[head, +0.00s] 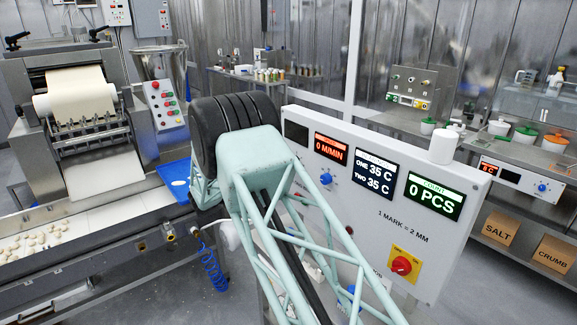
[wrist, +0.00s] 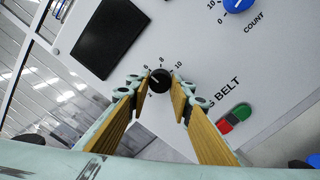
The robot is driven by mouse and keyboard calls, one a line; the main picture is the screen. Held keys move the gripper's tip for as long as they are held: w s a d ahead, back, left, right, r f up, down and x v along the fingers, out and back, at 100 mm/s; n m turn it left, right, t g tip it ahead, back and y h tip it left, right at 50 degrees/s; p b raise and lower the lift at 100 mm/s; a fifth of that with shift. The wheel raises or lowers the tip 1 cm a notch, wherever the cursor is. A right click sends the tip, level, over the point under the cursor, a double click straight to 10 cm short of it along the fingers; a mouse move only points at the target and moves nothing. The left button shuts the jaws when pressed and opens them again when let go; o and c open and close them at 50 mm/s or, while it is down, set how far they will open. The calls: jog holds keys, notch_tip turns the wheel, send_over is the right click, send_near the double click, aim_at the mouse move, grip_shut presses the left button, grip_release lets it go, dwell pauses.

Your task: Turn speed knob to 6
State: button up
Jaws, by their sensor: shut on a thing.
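The black speed knob (wrist: 160,84) sits on the white panel, below the printed marks 6, 8 and 10 in the wrist view. My gripper (wrist: 160,80) has its two yellow-padded fingers on either side of it and is shut on it. A pale pointer line shows on the knob's upper left side, roughly towards the 6, but the exact setting is too small to read. In the head view my arm hides the knob and gripper. The control panel (head: 440,225) there carries a red display (head: 331,149) reading 0 M/MIN.
In the wrist view a blue COUNT knob (wrist: 240,8), a green and red button pair (wrist: 233,118) and a dark screen (wrist: 110,40) are close by.

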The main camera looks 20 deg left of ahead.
jog(key=o, duration=0.8)
jog(key=shift+o, duration=0.2)
jog(key=shift+s+a, duration=0.1)
jog(key=shift+s, duration=0.05)
jog(key=v, duration=1.1)
jog(key=shift+s+a, duration=0.15)
jog(key=shift+s, duration=0.15)
